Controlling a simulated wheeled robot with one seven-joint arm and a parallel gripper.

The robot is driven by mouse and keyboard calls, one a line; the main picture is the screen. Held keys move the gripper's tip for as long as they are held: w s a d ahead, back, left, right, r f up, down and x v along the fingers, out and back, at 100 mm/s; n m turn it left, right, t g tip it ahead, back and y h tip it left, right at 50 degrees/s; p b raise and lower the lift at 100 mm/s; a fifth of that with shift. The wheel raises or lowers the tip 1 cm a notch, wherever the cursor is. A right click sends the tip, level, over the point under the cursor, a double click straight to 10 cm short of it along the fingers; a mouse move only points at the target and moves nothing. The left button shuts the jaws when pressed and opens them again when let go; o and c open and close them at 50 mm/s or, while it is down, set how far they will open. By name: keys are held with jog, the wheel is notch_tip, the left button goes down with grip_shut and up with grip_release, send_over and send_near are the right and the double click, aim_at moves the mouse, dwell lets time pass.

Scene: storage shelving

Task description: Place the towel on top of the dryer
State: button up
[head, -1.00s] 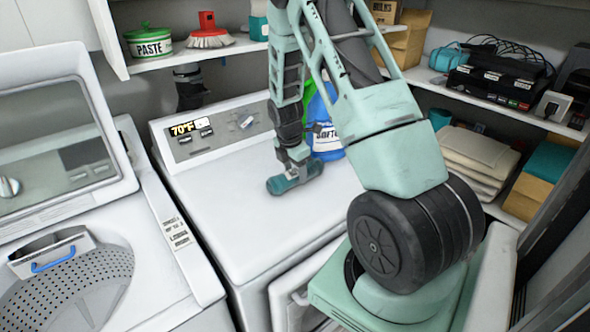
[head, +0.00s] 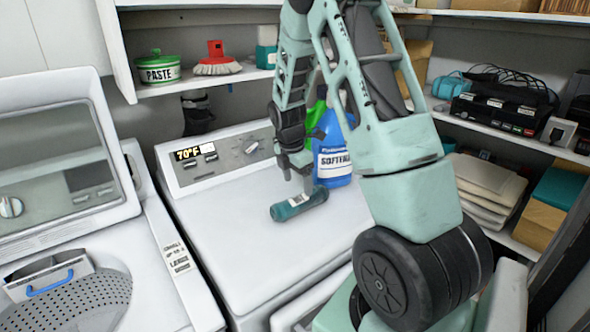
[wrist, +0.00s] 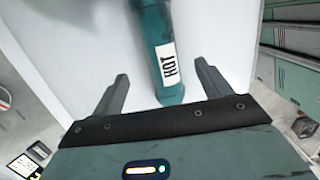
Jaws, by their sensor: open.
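The towel (head: 299,206) is a dark teal roll with a white label, lying on its side on the white top of the dryer (head: 240,240). In the wrist view the towel (wrist: 152,30) shows the word HOT on its label, and its near end lies between the two fingers. My gripper (head: 304,187) is open just above the towel in the head view. In the wrist view my gripper (wrist: 162,73) has its fingers spread wide, with gaps on both sides of the towel. Part of the dryer is hidden behind my arm.
A blue softener bottle (head: 333,155) and a green bottle (head: 316,117) stand behind my gripper at the dryer's back. The washer (head: 150,255) with its raised lid is at left. Shelves (head: 200,86) run above. The dryer's front left top is clear.

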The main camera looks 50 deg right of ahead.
aim_at(294, 198)
notch_tip(294, 198, up, 6)
jog(key=s+a+r+m+y, duration=0.1)
jog(key=a+r+m+y, duration=0.15)
jog(key=a, duration=2.25)
jog(key=s+a+m, duration=0.5)
jog(key=s+a, duration=1.3)
jog(key=s, duration=0.2)
jog(key=shift+s+a+b, duration=0.15)
jog(key=shift+s+b, duration=0.05)
jog(key=shift+b, duration=0.2)
